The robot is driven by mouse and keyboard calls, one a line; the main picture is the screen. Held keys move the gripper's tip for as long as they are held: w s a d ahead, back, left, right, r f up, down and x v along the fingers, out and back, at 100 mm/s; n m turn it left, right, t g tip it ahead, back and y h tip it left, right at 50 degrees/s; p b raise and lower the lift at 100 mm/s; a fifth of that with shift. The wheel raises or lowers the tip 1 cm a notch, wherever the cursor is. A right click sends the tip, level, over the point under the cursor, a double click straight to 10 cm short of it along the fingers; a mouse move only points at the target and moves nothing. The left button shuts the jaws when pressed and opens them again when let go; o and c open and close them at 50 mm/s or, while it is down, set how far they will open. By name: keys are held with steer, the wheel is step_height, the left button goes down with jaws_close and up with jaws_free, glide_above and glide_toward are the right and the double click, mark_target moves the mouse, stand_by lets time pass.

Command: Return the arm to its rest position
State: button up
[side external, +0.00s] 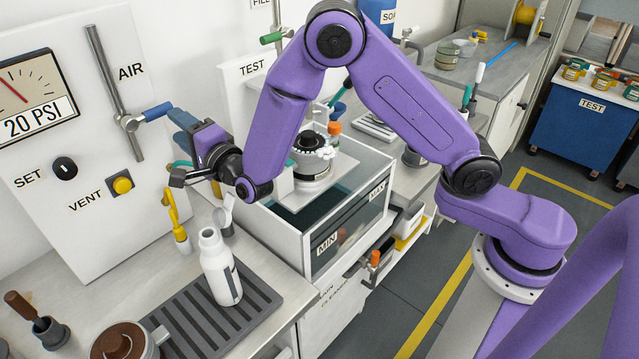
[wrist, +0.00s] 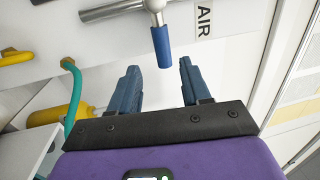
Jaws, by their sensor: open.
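My gripper (side external: 182,128) is open and empty at the left of the side external view, in front of the press panel. In the wrist view its two blue fingers (wrist: 160,80) stand well apart with nothing between them. The blue-handled AIR lever (side external: 157,111) is just beyond the fingertips; in the wrist view its blue grip (wrist: 161,46) lies ahead of the gap. The lever looks apart from the fingers, though the side view leaves the exact distance unclear. My purple arm is bent high over the glass-fronted tank.
The panel has a gauge (side external: 28,92) reading 20 PSI, a SET knob (side external: 65,167) and a yellow VENT button (side external: 122,185). A white bottle (side external: 219,267) stands on a dark slotted mat (side external: 190,318). The tank (side external: 345,225) is below my arm.

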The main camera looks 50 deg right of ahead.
steer(key=s+a+n+g+y, duration=0.2)
steer(key=s+n+g+y, duration=0.5)
steer(key=s+n+g, duration=0.9)
steer(key=s+d+f+n+g+h, duration=0.1)
steer(key=s+d+n+h, duration=0.2)
steer(key=s+d+n, duration=0.4)
steer(key=s+d+f+n+g+h, duration=0.2)
steer(key=s+d+n+h, duration=0.2)
steer(key=s+d, duration=1)
steer(key=shift+s+d+f+n+g, duration=0.25)
steer(key=shift+s+n, duration=1.25)
steer(key=shift+s, duration=1)
